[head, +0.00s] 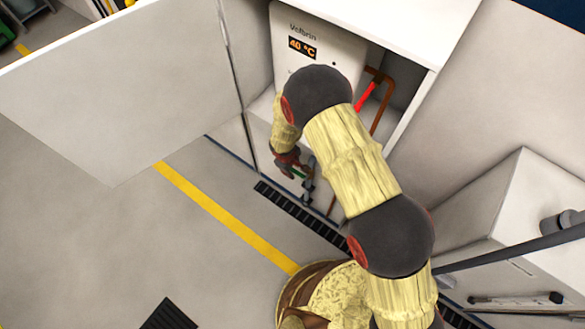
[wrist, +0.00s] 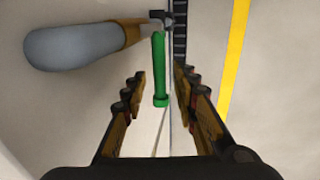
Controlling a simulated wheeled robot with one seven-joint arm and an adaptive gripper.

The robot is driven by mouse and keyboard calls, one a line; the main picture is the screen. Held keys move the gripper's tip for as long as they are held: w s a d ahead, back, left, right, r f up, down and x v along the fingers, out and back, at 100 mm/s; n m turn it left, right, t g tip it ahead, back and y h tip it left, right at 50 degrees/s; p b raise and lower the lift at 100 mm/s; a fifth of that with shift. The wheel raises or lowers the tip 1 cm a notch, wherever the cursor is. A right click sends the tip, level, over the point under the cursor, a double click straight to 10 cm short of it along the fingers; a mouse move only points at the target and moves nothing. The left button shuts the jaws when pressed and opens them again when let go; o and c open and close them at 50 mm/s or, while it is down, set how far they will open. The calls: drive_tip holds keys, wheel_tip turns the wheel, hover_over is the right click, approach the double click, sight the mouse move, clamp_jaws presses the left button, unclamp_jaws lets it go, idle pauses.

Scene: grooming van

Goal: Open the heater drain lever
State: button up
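The green drain lever (wrist: 159,65) is in the middle of the wrist view, running from a dark valve joint (wrist: 161,17) toward me. It lies between the two fingers of my gripper (wrist: 158,82), which are apart with a gap on each side of it. In the head view the green lever (head: 298,173) is a small strip low beneath the white heater (head: 305,30), which reads 40 °C. My gripper (head: 290,162) is beside it there, and my arm hides part of the heater.
A red handle (head: 366,95) sits on a copper pipe (head: 378,112) right of the heater. A white cabinet door (head: 120,85) stands open on the left. A grey rounded pipe (wrist: 68,48) is beside the valve. A floor grate (head: 300,212) and yellow line (head: 225,216) lie below.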

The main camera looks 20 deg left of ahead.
drive_tip(key=shift+c, duration=1.2)
drive_tip(key=c, duration=0.4)
clamp_jaws()
